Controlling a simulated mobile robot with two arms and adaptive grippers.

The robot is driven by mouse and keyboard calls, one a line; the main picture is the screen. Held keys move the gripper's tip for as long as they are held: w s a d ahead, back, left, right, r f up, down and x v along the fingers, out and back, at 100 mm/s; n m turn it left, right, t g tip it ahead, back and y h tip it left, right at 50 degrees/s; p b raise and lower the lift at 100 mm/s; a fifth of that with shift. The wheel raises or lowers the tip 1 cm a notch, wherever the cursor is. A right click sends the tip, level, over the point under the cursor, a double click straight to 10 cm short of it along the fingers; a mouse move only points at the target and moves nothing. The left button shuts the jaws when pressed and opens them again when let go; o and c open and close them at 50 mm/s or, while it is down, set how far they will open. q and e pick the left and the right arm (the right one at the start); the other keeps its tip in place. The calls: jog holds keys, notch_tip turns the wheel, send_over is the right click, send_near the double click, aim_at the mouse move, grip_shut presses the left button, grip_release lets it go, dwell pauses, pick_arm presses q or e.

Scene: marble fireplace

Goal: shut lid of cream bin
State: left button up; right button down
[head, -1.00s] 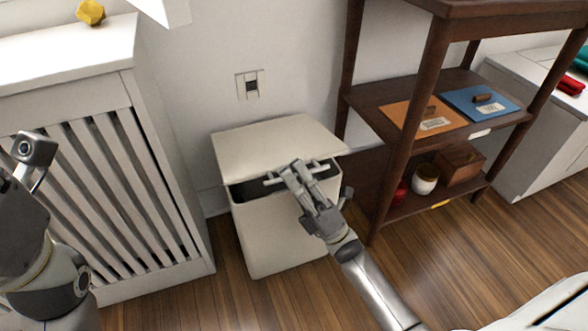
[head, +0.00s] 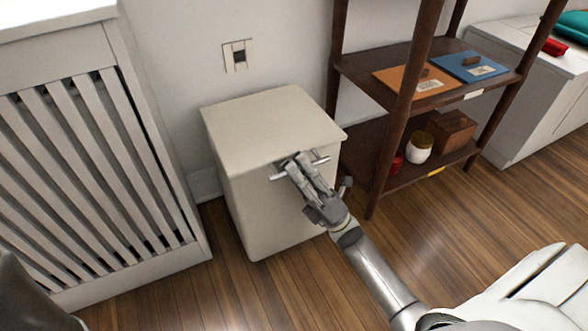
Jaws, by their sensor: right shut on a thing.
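The cream bin (head: 265,215) stands on the wooden floor against the wall. Its lid (head: 265,122) lies down on the bin, and no dark gap shows under its front edge. A metal bar handle (head: 320,160) runs along the lid's front edge. My right gripper (head: 291,168) is shut on this handle, its arm coming in from the lower right. The gripper hides the middle of the handle and part of the bin's front. Of my left arm only a dark piece shows at the lower left corner; its gripper is out of view.
A white slatted radiator cover (head: 80,180) stands close to the bin's left. A dark wooden shelf (head: 405,95) stands to the right, with an orange board (head: 412,80), a blue board (head: 470,66), a white jar (head: 419,147) and a wooden box (head: 450,130). The floor in front is clear.

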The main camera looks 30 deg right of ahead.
jog(key=shift+f, duration=0.5)
jog(key=c, duration=1.8)
grip_release()
jog(key=shift+c, duration=0.2)
